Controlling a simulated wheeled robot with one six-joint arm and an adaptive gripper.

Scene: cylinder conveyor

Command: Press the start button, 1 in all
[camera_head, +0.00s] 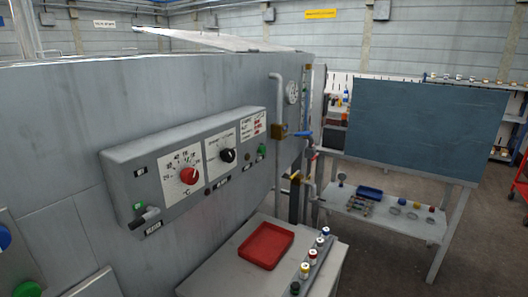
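A long grey control panel (185,218) is fixed to the large grey machine wall. It carries a green button (138,206) at its lower left and a smaller green button (262,149) near its right end. Another large green button (26,289) shows at the bottom left corner, partly cut off by the frame, with a blue button (4,237) above it. The labels are too small to read, so I cannot tell which one is the start button. My gripper is not in view.
The panel also has a red knob (189,176), a black knob (228,155) and a dark lever (146,217). Pipes with a gauge (291,91) and valves stand right of it. A red tray (265,245) and several small bottles rest on a bench below. A dark blue board (428,125) stands behind.

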